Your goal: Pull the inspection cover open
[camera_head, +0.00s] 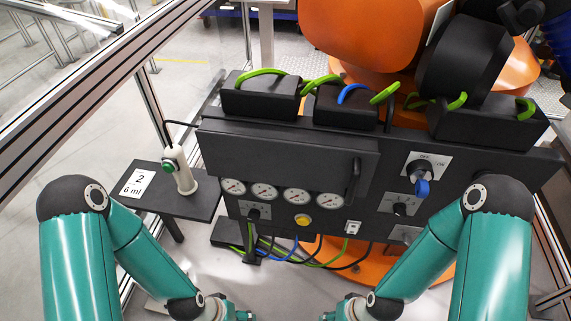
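The inspection cover (275,152) is a wide black panel on the upper left of the black drive unit (455,165). It looks closed. A dark upright handle (354,180) stands at its right end, with nothing holding it. My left gripper (243,316) is at the bottom edge, left of centre, well below the cover and its handle. My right gripper (328,316) is at the bottom edge, right of centre, also below and apart from the handle. Both grippers are mostly cut off by the frame edge, so their fingers do not show clearly.
Several gauges (264,191) and a yellow button (303,220) sit below the cover. A blue-handled rotary switch (421,183) is at right. A side table (150,205) with a green-button post (178,172) stands at left. Cables (300,252) hang below the unit.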

